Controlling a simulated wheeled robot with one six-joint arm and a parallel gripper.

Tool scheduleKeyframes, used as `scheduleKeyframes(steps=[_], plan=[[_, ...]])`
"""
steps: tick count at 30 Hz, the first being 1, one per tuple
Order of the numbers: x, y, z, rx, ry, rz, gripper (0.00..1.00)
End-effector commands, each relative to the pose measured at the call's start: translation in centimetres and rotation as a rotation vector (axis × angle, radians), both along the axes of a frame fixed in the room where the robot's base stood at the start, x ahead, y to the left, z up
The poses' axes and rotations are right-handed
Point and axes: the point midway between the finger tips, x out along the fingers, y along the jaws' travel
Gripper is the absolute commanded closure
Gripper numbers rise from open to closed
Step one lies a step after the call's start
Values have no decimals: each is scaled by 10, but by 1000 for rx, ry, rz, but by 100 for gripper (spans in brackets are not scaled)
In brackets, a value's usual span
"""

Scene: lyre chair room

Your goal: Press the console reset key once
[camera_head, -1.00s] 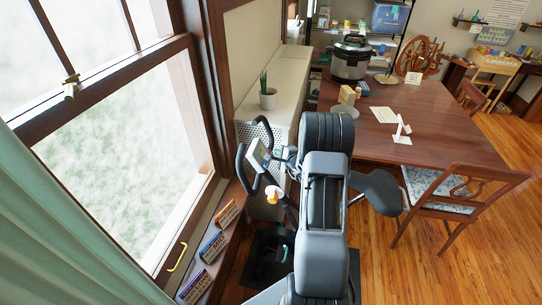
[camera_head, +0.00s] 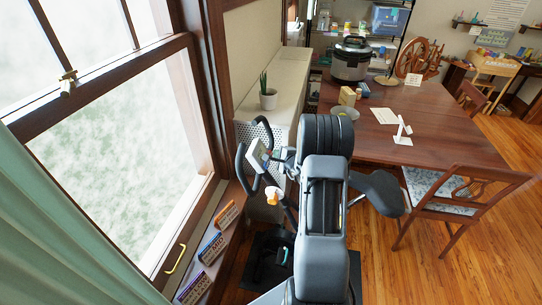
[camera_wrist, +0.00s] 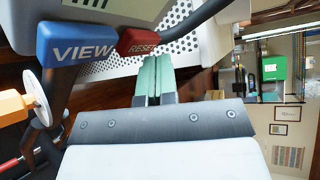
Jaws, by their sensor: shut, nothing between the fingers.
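The console (camera_head: 259,155) of an exercise bike sits between dark handlebars, left of my arm. In the wrist view, its lower edge carries a red key marked RESET (camera_wrist: 138,42) and a larger blue key marked VIEW (camera_wrist: 82,45) to its left. My gripper (camera_wrist: 156,58) shows as two pale green fingers closed together with nothing between them. The fingertips are just below and slightly right of the RESET key in the picture. I cannot tell whether they touch it. In the head view my arm hides most of the gripper.
An orange-and-white part (camera_wrist: 20,104) is at the left in the wrist view. A white perforated panel (camera_wrist: 185,40) lies behind the keys. The window (camera_head: 110,130) is left of the bike. A wooden table (camera_head: 440,115), chair (camera_head: 450,190) and bike seat (camera_head: 378,190) are to the right.

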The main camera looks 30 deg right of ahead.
Motion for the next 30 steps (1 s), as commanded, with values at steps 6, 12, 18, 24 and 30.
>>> scheduleKeyframes(steps=[6, 12, 18, 24, 30], plan=[[1, 1, -1, 0, 0, 0, 100], [2, 2, -2, -1, 0, 0, 100], [3, 3, -3, -1, 0, 1, 100], [4, 5, -4, -1, 0, 1, 100], [5, 5, -4, 0, 0, 1, 100]])
